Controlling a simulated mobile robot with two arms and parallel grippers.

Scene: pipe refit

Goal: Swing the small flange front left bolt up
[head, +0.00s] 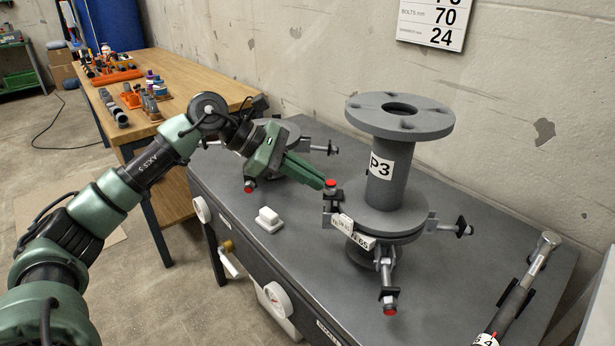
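A grey flanged pipe piece marked P3 (376,190) stands upright on the grey bench, on a lower flange with a tag reading partly "65". The bolt at its left (330,183) shows a red end beside a dark block. My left gripper (325,184) reaches in from the left with its green fingertips at that red end. The fingers look close together, but whether they grip the bolt is unclear. Another red-ended bolt (389,292) sticks out at the front, and one without red (449,227) sticks out to the right. My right gripper is out of view.
A second flange (293,134) with swung-out bolts sits behind my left gripper, partly hidden. A small white block (268,220) lies on the bench (310,262). A torque wrench (520,290) lies at the right. A wooden table (180,85) with parts stands behind left.

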